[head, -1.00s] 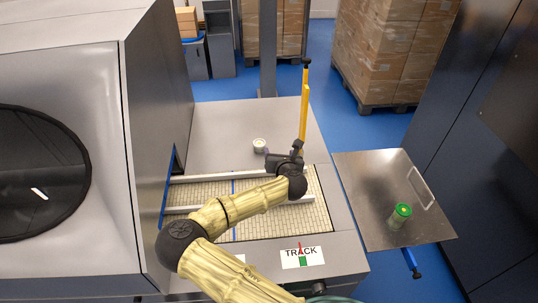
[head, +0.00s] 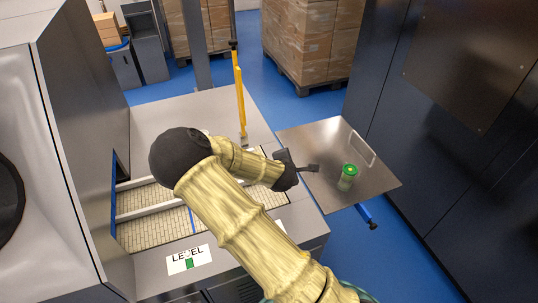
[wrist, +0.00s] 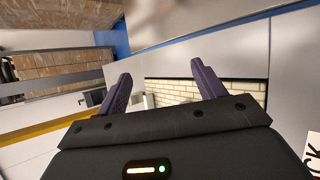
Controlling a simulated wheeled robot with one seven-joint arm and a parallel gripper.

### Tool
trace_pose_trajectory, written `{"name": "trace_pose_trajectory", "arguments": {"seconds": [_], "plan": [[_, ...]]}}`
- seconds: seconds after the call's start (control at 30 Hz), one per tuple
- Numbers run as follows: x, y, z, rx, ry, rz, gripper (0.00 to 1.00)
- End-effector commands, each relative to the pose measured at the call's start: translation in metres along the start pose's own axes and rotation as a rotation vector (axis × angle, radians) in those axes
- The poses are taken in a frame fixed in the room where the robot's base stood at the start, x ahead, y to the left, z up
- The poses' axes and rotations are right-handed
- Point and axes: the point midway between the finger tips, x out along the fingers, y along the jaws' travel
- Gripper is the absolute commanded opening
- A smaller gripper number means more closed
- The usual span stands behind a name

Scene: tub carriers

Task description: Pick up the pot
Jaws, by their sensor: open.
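A green-lidded pot (head: 347,177) with pale green sides stands upright on the metal tray (head: 380,185) at the right in the head view. My gripper (head: 312,168) is just left of the pot in that view, apart from it. In the wrist view my gripper (wrist: 160,73) has its two dark purple fingers spread, with no pot held between them. The green-lidded pot cannot be made out in the wrist view. The small white cup seen earlier on the grey bench is not visible in the head view now.
A tiled conveyor (head: 150,232) with white rails runs across the grey bench. A yellow post (head: 240,98) rises behind my arm. The tray has a handle (head: 362,148) at its far side. Stacked cartons (head: 302,40) stand behind. A dark cabinet (head: 450,130) bounds the right.

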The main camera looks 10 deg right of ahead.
Motion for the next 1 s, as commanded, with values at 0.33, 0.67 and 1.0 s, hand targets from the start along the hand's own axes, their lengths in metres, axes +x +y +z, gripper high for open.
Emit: {"name": "trace_pose_trajectory", "arguments": {"seconds": [0.33,0.67,1.0], "plan": [[-0.041,-0.072,0.030,0.754,-0.053,-0.344,0.69],[-0.120,-0.097,0.034,1.291,-0.103,-0.592,0.69],[-0.204,-0.115,0.040,1.628,-0.202,-0.731,0.69]]}}
